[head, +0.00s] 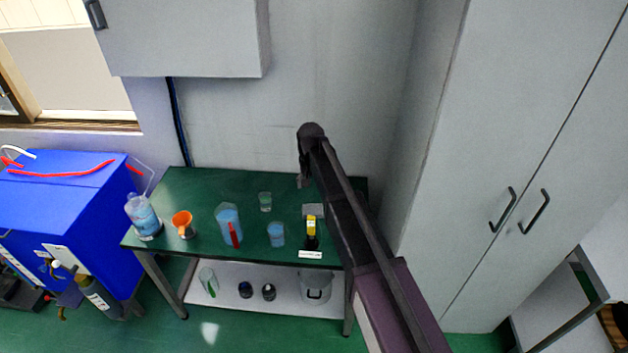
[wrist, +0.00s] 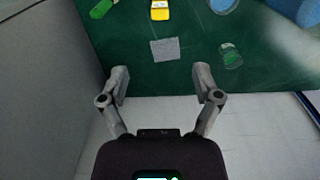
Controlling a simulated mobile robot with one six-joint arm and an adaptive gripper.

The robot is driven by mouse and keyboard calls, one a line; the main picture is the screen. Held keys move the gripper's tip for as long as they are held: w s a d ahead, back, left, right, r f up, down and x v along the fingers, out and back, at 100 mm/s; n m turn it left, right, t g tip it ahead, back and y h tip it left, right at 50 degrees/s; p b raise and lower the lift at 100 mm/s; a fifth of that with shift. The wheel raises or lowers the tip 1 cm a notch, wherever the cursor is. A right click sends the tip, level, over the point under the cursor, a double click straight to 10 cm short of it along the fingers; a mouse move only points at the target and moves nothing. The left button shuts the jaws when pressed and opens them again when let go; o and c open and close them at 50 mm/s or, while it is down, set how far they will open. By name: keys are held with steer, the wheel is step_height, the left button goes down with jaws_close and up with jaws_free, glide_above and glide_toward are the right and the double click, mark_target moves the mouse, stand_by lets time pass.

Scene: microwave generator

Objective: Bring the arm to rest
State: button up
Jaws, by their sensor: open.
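My arm (head: 345,220) reaches from the lower right of the head view over the right end of the green table (head: 185,185). In the wrist view my gripper (wrist: 161,80) is open, with its two fingers wide apart and nothing between them. The fingers lie over the table's edge, short of a flat grey square (wrist: 165,49) on the green top. In the head view the gripper is small and dark, so its fingers are hard to make out.
On the table stand a blue-liquid bottle (head: 142,215), an orange funnel (head: 183,223), blue beakers (head: 229,221) (head: 277,234), a small glass (head: 265,201) and a yellow-topped item (head: 311,230). A tall cabinet (head: 500,130) stands close right; a wall cupboard (head: 185,38) hangs above.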

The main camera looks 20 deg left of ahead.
steer(key=s+d+f+m+b, duration=0.1)
steer(key=s+d, duration=0.1)
steer(key=d, duration=1)
steer(key=s+d+f+b, duration=0.1)
steer(key=s+d, duration=0.2)
steer(key=d, duration=1)
steer(key=s+d, duration=0.6)
steer(key=d, duration=0.3)
steer(key=s+d+f+m+b, duration=0.1)
steer(key=s+d, duration=0.5)
steer(key=d, duration=0.3)
steer(key=shift+d+f+m, duration=0.15)
steer(key=shift+d+m, duration=0.1)
steer(key=shift+m, duration=0.05)
